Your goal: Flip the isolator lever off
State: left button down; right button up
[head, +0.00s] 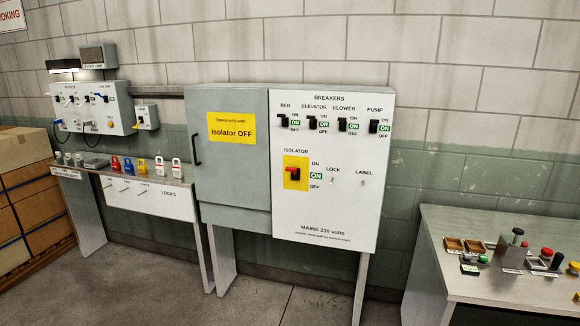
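The isolator lever (294,171) is a red handle on a black body, set on a yellow plate (304,181) on the white front of the breaker cabinet (340,212). The red handle sits at the upper part of the switch. A green ON indicator (316,176) is beside it, between the printed words ON and OFF. Above it is a row of black breaker switches for bed (283,121), elevator (312,122), blower (342,124) and pump (374,126), each with a green ON indicator. Neither of my grippers is in view.
A grey door (233,165) with a yellow sign (231,128) is left of the panel. A shelf (150,199) with coloured padlocks (143,167) stands further left, by stacked boxes (30,190). A control desk (500,222) is at right. Floor before the cabinet is clear.

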aim_at(294, 169)
jog(key=i+l, duration=0.2)
jog(key=i, duration=0.3)
jog(key=i+l, duration=0.2)
jog(key=i, duration=0.3)
jog(key=i+l+u, duration=0.1)
jog(key=i, duration=0.4)
jog(key=i+l, duration=0.35)
jog(key=i, duration=0.15)
jog(key=i+l, duration=0.25)
jog(key=i, duration=0.25)
jog(key=j+u, duration=0.05)
